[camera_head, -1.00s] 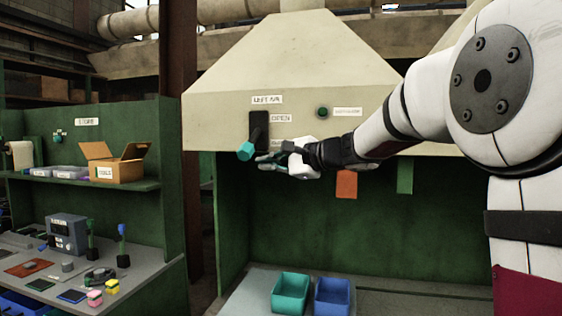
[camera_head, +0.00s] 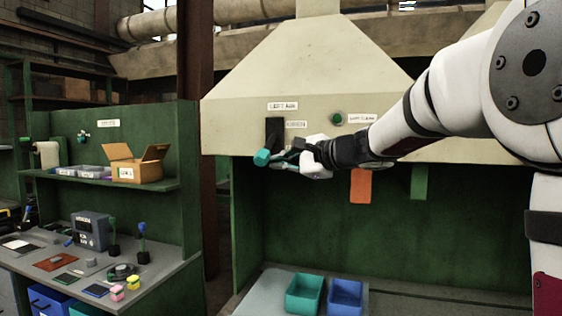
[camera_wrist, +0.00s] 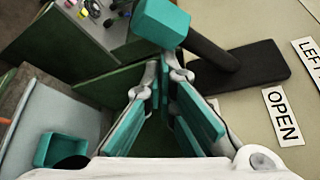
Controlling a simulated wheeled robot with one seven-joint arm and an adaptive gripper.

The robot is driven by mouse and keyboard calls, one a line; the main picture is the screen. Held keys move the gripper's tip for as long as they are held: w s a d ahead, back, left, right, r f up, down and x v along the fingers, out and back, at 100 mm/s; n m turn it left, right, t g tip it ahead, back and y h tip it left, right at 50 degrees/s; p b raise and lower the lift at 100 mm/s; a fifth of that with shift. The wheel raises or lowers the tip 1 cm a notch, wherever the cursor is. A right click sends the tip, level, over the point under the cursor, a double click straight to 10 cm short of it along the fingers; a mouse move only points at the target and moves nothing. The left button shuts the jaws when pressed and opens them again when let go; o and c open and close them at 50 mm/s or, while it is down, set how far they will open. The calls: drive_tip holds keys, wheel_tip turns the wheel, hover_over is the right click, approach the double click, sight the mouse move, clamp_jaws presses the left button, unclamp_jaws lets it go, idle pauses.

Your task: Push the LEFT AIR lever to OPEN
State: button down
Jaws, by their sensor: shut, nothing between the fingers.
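The LEFT AIR lever has a black backplate (camera_head: 274,128) on the hood front and a dark rod ending in a teal knob (camera_head: 262,157). The knob hangs out and below the plate, lower than the OPEN label (camera_head: 296,125). My gripper (camera_head: 280,160) is just right of the knob in the head view. In the wrist view the knob (camera_wrist: 162,22) is just beyond the closed fingertips (camera_wrist: 164,70), with the plate (camera_wrist: 265,65) to the right. The gripper is shut and empty. I cannot tell whether the fingers touch the knob or rod.
A green button (camera_head: 337,118) with its label is right of the lever on the hood. An orange card (camera_head: 361,186) and a green card (camera_head: 418,182) hang below the hood edge. Teal (camera_head: 304,293) and blue (camera_head: 345,296) bins stand on the bench below. A shelf (camera_head: 100,183) is left.

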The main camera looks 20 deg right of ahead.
sight(269, 152)
drive_tip(key=shift+s+a+r+m+p, duration=0.2)
drive_tip(key=shift+s+r+m+p, duration=0.1)
drive_tip(key=shift+p, duration=0.7)
drive_tip(key=r+m+g+p, duration=0.1)
drive_tip(key=p, duration=0.2)
drive_tip(key=s+r+m+g+p, duration=0.1)
drive_tip(key=p, duration=0.2)
drive_tip(key=a+r+m+g+p, duration=0.1)
drive_tip(key=p, duration=0.2)
drive_tip(key=shift+s+a+y, duration=0.1)
drive_tip(key=shift+s+y, duration=0.3)
wheel_tip(269, 152, up, 2)
drive_tip(key=m+g, duration=0.1)
drive_tip(key=m+g+y, duration=0.1)
drive_tip(key=m, duration=0.1)
drive_tip(key=shift+a+r, duration=0.1)
drive_tip(key=shift+r, duration=0.2)
drive_tip(key=shift+r, duration=0.7)
